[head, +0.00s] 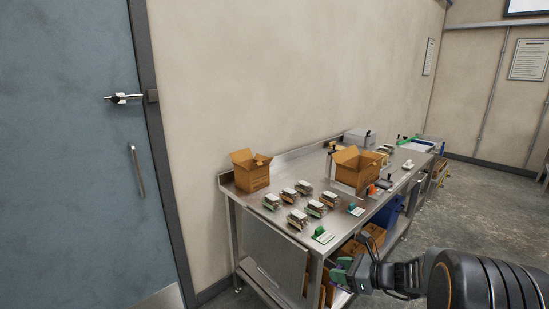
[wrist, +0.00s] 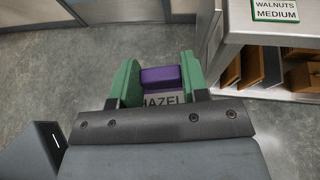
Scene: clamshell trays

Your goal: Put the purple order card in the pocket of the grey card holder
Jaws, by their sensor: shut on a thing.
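The purple order card (wrist: 161,78) is between the green fingers of my gripper (wrist: 160,82) in the wrist view, with a white label reading "HAZEL" below the purple part. My gripper is shut on it, above the floor beside the steel table's near end. In the head view my gripper (head: 346,273) is low at the table's front right, with a little purple showing at its tip. I cannot tell with certainty which thing is the grey card holder; small card stands, one green (head: 319,232) and one teal (head: 355,208), are along the table's front edge.
The steel table (head: 286,232) carries several clamshell trays (head: 297,218) and two open cardboard boxes (head: 250,170) (head: 356,168). A "WALNUTS MEDIUM" label (wrist: 275,10) lies near the table corner. The floor in front is clear.

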